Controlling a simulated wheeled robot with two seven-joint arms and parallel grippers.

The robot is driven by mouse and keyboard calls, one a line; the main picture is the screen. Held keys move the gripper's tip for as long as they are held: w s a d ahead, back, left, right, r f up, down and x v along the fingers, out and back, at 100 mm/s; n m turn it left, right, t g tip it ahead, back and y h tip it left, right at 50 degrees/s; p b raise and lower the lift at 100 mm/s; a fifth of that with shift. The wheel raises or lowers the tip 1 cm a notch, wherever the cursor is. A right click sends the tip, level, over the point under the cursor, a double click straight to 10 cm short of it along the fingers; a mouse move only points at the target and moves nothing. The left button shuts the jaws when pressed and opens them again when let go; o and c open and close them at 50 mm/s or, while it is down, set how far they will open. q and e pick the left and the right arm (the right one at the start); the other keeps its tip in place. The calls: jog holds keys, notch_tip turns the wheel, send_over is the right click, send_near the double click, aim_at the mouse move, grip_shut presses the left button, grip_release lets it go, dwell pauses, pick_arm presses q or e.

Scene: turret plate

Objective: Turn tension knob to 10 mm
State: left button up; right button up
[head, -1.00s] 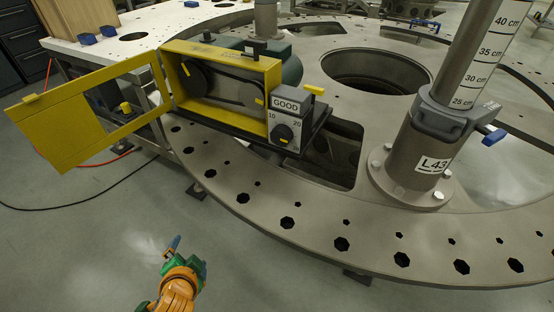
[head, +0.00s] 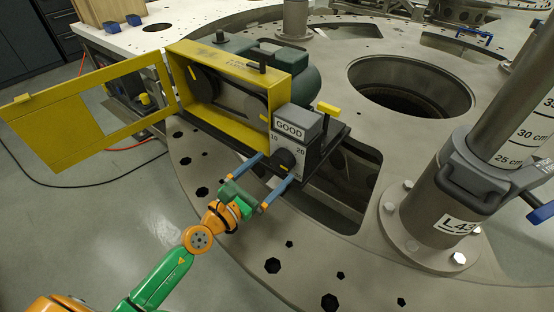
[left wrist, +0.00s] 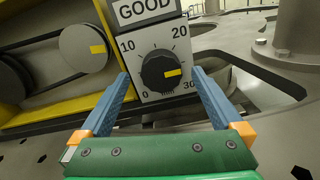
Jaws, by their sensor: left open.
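The tension knob (head: 286,158) is a black dial on the pale front plate of a box labelled GOOD (head: 289,131). In the left wrist view the knob (left wrist: 158,73) has a yellow mark pointing right, between 20 and 30 on the printed 0 to 30 scale. My left gripper (head: 276,167) is open, with its blue fingers pointing at the plate, one on either side of the knob. A gap shows between each finger and the knob in the left wrist view. My right gripper is not in view.
A yellow belt housing (head: 190,57) with its yellow door (head: 60,125) swung open is left of the dial. An L-labelled post (head: 430,215) stands at right on the round turret plate (head: 330,250). The plate has large openings and several small holes.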

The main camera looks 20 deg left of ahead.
aim_at(279, 164)
pick_arm(q)
jog(key=x, duration=0.2)
jog(key=shift+w+d+f, duration=0.1)
jog(key=shift+w+d, duration=0.05)
jog(key=shift+w, duration=0.05)
jog(key=shift+w+d+f, duration=0.1)
jog(key=shift+w+f, duration=0.05)
jog(key=shift+w, duration=0.15)
jog(key=shift+s, duration=0.25)
jog(key=c, duration=1.3)
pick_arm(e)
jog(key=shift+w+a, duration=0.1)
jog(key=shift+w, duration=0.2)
